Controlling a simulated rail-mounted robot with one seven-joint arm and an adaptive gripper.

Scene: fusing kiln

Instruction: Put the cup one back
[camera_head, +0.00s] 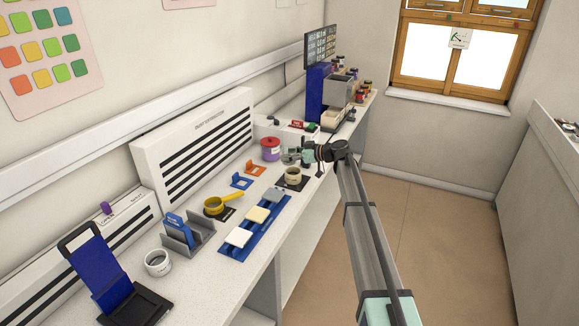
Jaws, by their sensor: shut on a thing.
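My gripper (292,160) reaches in from the right over the bench. It is shut on a small cream cup (293,176) with a dark inside. The cup looks upright, over a black square pad (291,184). At this size I cannot tell whether its base touches the pad, and the fingertips are hard to make out. Another whitish cup (157,263) with a grey inside and a label stands at the near left of the bench, away from my gripper.
A blue rack (228,250) with pale tiles lies in front. A yellow-handled sieve (214,205), a grey holder (188,238) and a purple jar with a red lid (270,149) stand nearby. A blue-and-black stand (107,270) is nearest. The floor right of the bench is clear.

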